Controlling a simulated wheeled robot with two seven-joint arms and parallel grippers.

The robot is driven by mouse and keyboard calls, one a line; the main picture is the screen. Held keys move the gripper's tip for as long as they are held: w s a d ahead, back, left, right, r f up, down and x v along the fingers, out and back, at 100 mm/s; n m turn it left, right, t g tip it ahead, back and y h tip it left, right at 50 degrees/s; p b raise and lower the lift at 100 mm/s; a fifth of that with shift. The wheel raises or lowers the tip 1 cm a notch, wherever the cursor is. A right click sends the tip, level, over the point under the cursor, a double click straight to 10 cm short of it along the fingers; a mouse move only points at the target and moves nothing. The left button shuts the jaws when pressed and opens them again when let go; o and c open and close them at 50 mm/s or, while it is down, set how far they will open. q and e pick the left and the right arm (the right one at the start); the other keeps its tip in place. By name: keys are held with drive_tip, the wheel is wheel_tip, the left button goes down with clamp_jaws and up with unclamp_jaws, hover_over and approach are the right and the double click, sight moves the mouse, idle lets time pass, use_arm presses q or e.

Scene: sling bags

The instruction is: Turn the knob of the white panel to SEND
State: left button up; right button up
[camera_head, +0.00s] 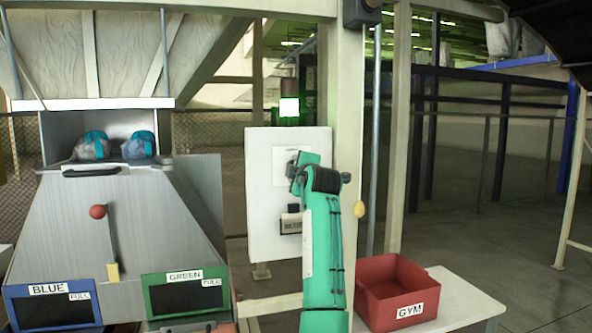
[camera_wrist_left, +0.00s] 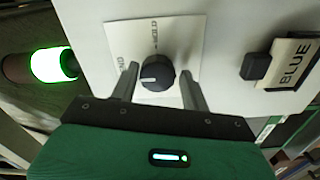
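The white panel (camera_head: 262,190) stands upright in the middle of the head view. My left gripper (camera_head: 297,172) is at its front and hides the knob there. In the left wrist view, the round black knob (camera_wrist_left: 157,73) with a white mark sits on a white label plate (camera_wrist_left: 181,35). The mark points toward the picture's left. The left gripper's fingers (camera_wrist_left: 159,82) are open, one on each side of the knob. I cannot tell whether they touch it. My right gripper is not in view.
A green lamp (camera_head: 289,107) glows above the panel. A black block and a BLUE sign (camera_wrist_left: 293,62) are on the panel beside the knob. A red GYM bin (camera_head: 385,295) stands on a white table at right. A chute with BLUE and GREEN labels (camera_head: 183,276) fills the left.

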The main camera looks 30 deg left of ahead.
use_arm(q)
drive_tip(key=shift+o, duration=0.9)
drive_tip(key=shift+r, duration=0.1)
drive_tip(key=b+v, duration=0.2)
drive_tip(key=v, duration=1.2)
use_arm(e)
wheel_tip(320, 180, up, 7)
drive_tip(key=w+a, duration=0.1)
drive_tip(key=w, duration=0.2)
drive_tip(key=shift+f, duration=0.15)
use_arm(q)
drive_tip(key=shift+a, duration=0.1)
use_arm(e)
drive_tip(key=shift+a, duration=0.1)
